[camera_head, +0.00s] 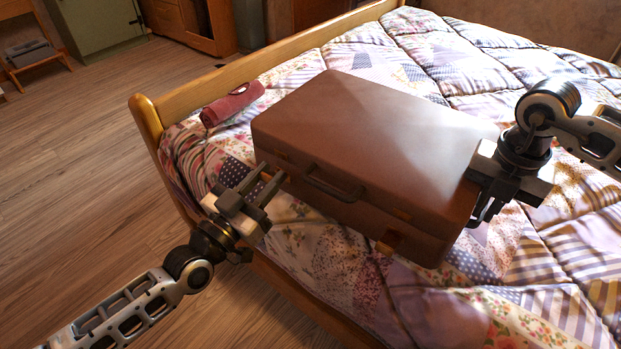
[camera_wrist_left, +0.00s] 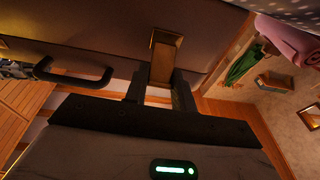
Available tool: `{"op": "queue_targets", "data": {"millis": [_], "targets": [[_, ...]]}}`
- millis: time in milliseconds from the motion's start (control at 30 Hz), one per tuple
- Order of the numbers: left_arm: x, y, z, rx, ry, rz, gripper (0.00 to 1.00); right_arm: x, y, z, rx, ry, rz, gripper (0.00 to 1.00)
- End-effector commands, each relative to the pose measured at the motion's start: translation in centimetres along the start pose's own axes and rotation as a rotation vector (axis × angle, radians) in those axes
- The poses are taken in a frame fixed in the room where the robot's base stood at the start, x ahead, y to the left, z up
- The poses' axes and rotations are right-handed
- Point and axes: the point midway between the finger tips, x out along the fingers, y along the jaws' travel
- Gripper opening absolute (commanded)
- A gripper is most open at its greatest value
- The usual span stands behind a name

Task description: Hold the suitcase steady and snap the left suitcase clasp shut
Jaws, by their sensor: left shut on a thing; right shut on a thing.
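The brown suitcase (camera_head: 370,130) lies flat on the bed with its lid down. Its dark handle (camera_head: 333,186) is on the front side and also shows in the left wrist view (camera_wrist_left: 72,75). My left gripper (camera_head: 269,184) is at the front side, left of the handle. In the left wrist view its fingers (camera_wrist_left: 160,88) are shut on the brass left clasp (camera_wrist_left: 165,52), which projects from the case's side. In the head view, the fingers make this clasp hard to see. My right gripper (camera_head: 478,190) is shut on the suitcase's right side.
A patchwork quilt (camera_head: 450,60) covers the bed under the suitcase. A rolled red cloth (camera_head: 232,104) lies left of the case, near the wooden bed rail (camera_head: 225,75). Open wooden floor (camera_head: 80,150) lies to the left. A green cabinet (camera_head: 95,25) stands far back.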

Motion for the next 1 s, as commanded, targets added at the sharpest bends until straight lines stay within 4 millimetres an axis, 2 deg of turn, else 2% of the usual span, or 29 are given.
{"op": "queue_targets", "data": {"millis": [500, 1000], "targets": [[1.1, 0.3, -1.3, 0.001, -0.293, 0.011, 0.03, -0.1, 0.2, 0.0, -0.003, -0.002, 0.005, 0.00], [1.2, 0.1, -1.3, 0.001, -0.349, 0.004, 0.03, -0.1, 0.2, -0.1, -0.004, -0.001, 0.007, 0.00]]}}
